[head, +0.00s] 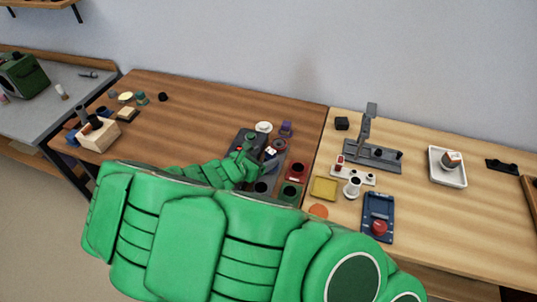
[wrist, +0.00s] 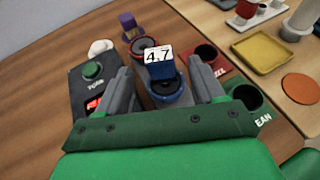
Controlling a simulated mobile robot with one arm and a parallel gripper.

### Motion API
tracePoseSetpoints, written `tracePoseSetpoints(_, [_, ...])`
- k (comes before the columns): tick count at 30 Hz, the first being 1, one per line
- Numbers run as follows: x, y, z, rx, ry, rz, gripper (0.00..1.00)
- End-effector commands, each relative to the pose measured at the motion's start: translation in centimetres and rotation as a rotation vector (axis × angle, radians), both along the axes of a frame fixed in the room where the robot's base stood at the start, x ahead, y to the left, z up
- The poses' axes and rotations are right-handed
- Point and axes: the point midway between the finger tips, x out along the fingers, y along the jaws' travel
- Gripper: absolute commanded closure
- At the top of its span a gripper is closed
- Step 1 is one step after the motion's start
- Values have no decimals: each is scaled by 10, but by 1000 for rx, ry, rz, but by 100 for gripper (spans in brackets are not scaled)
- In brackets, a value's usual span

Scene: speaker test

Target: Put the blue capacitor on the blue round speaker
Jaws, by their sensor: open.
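The blue capacitor (wrist: 160,71), with a white label reading 4.7, is upright between my fingers in the wrist view. It appears to stand on the blue round speaker (wrist: 170,92), whose dark cone shows in front of it; its base contact is not fully clear. My gripper (wrist: 159,64) is open, with one grey finger on each side of the capacitor and gaps visible. In the head view the capacitor's label (head: 270,151) shows small just beyond my green arm, which hides much of this spot.
A dark tester with a green knob (wrist: 92,70) stands left. A red-rimmed speaker (wrist: 145,48) and a purple part (wrist: 129,24) lie behind. A red bin (wrist: 206,55) and a green bin (wrist: 246,97) are close on the right. The brown tabletop (head: 210,105) behind left is mostly clear.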

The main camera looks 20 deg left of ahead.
Motion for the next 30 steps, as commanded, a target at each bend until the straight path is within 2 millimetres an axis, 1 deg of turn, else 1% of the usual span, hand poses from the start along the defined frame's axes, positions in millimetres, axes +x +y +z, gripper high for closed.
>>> tracePoseSetpoints(1, [-6, 3, 3, 1, 0, 2, 32])
tracePoseSetpoints(6, [-23, 10, 11, -2, -3, 1, 32])
tracePoseSetpoints(13, [-39, 16, 19, 0, -2, -1, 32])
tracePoseSetpoints(18, [-44, 18, 21, -1, -1, -1, 32])
tracePoseSetpoints(30, [-44, 18, 21, -1, -2, -1, 32])
